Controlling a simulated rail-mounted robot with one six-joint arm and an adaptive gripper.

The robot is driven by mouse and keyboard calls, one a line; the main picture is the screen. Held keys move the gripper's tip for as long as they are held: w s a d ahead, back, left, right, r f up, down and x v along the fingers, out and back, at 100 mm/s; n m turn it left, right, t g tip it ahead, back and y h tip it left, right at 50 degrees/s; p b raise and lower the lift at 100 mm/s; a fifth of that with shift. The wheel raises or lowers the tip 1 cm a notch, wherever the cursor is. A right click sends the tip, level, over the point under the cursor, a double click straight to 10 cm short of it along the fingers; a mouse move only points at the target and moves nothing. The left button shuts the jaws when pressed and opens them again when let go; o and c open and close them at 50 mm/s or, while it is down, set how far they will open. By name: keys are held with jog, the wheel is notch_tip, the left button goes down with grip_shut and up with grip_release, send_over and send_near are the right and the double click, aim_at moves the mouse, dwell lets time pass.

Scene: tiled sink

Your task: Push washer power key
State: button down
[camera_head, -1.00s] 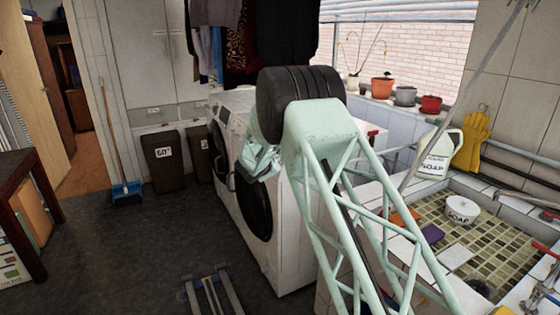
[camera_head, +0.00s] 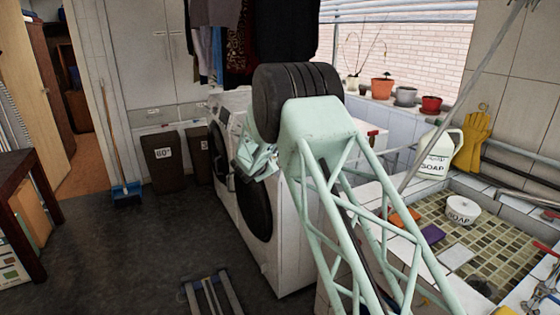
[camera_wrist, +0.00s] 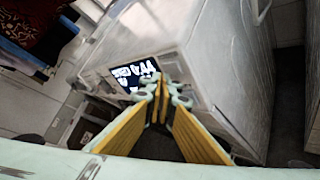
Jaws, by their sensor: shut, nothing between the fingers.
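The white washer (camera_head: 291,240) with a dark round door stands mid-picture in the head view, partly hidden behind my arm. In the wrist view, a white machine (camera_wrist: 205,45) with a lit dark display (camera_wrist: 134,74) fills the middle. I cannot make out the power key, and the fingers cover part of the panel. My gripper (camera_wrist: 160,88) is shut and empty, its fingertips in front of the panel, just right of the display. I cannot tell whether they touch it. In the head view my gripper (camera_head: 258,160) is at the washer's upper front.
A second white machine (camera_head: 219,158) stands behind the washer. Dark bins (camera_head: 163,160) stand at the back wall, and clothes (camera_head: 282,30) hang above. A tiled sink (camera_head: 485,235) with a soap bottle (camera_head: 439,155) is on the right.

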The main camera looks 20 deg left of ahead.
jog(key=shift+s+a+r, duration=0.3)
jog(key=shift+s+a, duration=0.3)
jog(key=shift+s, duration=0.05)
jog(key=shift+s+a+r, duration=0.35)
jog(key=shift+s+a, duration=0.3)
jog(key=shift+s, duration=0.05)
jog(key=shift+s+a+r, duration=0.3)
jog(key=shift+s+a, duration=0.3)
jog(key=shift+s, duration=0.05)
jog(key=shift+d+r, duration=0.1)
